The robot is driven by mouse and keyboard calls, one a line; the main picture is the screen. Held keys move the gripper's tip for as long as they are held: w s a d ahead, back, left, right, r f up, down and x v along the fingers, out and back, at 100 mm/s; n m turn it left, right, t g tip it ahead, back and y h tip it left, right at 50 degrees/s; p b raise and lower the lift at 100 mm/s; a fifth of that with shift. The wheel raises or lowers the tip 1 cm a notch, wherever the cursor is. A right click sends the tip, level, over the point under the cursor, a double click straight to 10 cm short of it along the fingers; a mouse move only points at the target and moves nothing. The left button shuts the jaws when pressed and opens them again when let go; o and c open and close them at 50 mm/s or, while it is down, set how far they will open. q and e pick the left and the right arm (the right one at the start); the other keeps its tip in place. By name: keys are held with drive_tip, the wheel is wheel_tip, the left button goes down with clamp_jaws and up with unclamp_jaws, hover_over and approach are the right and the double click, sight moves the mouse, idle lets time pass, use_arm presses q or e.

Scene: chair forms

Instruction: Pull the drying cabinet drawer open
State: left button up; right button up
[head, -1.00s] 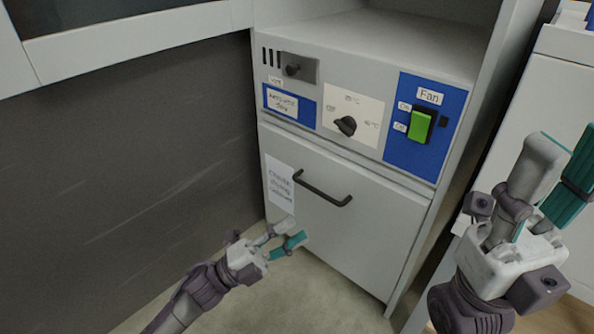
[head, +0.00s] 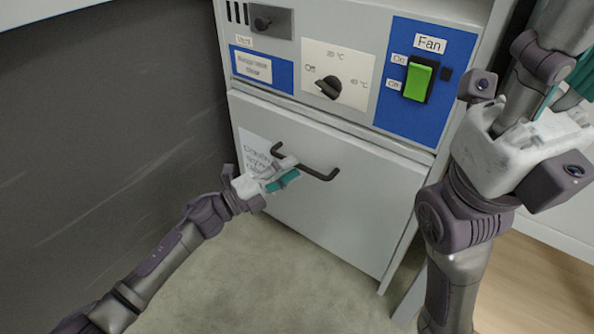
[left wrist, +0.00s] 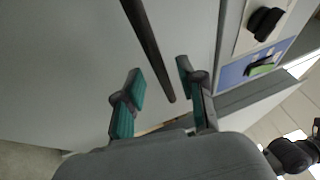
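The drying cabinet drawer (head: 330,215) is a plain white front, shut, below the control panel. Its dark bar handle (head: 318,173) runs across the upper part; it also shows in the left wrist view (left wrist: 148,45). My left gripper (head: 287,172) is at the left part of the handle, in front of a paper label that it partly hides. In the left wrist view my left gripper (left wrist: 160,82) is open, with the handle's bar between its teal-padded fingers and no clear contact. My right gripper (head: 575,95) is raised at the right, its fingers partly cut off by the frame.
The panel above has a vent slider (head: 270,20), a black temperature knob (head: 328,88) and a green fan switch (head: 418,80). A dark grey panel (head: 100,150) stands at the left. The floor (head: 260,285) before the drawer is clear.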

use_arm(q)
drive_tip(key=shift+x, duration=1.3)
clamp_jaws()
